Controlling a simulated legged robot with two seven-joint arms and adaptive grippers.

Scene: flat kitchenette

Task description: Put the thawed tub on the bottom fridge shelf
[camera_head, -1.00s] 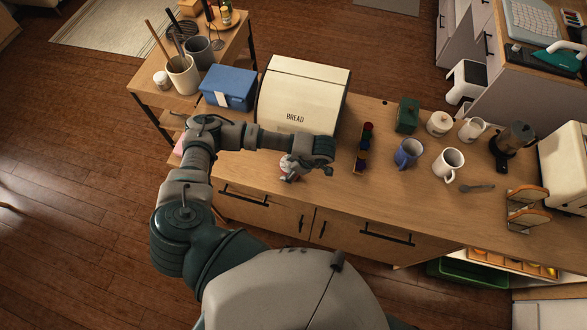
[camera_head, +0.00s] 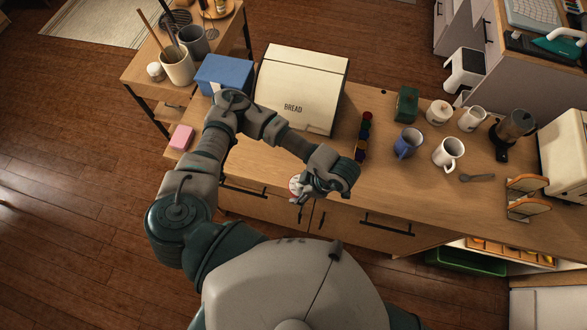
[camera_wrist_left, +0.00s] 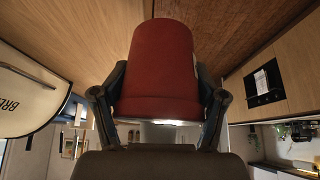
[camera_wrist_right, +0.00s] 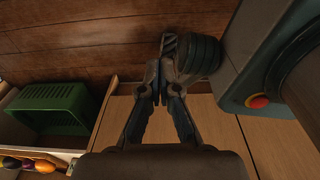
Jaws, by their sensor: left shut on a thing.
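The tub (camera_wrist_left: 158,65) is red and tapered, and it fills the upper middle of the left wrist view. My left gripper (camera_wrist_left: 160,100) is shut on it, with one finger on each side. In the head view, a small white and red part of the tub (camera_head: 295,186) shows beside my left gripper (camera_head: 315,190), near the counter's front edge; the rest is hidden by the hand. My right gripper (camera_wrist_right: 160,75) looks shut and empty in the right wrist view. The fridge shelf cannot be made out with certainty.
A bread box (camera_head: 300,85) and a blue box (camera_head: 224,74) stand behind my left arm. A green basket (camera_wrist_right: 55,108) sits low at the right end.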

